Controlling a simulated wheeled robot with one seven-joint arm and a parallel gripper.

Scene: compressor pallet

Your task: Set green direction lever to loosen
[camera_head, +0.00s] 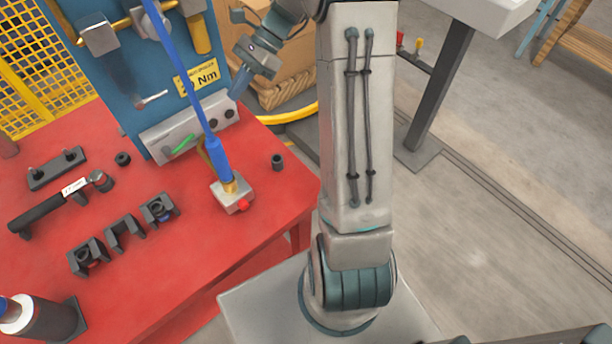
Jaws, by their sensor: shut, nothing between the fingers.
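The green direction lever (183,145) is a small green handle on the front of a light grey box (215,122) at the foot of the blue panel, on the red table. It slants up to the right. Which setting it marks cannot be read. My gripper (235,92) is shut and empty. It shows above the right end of the grey box, to the upper right of the lever and apart from it in the picture. My upright arm hides what lies behind it.
The red table (210,262) also holds black holders (125,230) and a black-handled tool (55,208). A cardboard box (290,60) stands behind my gripper.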

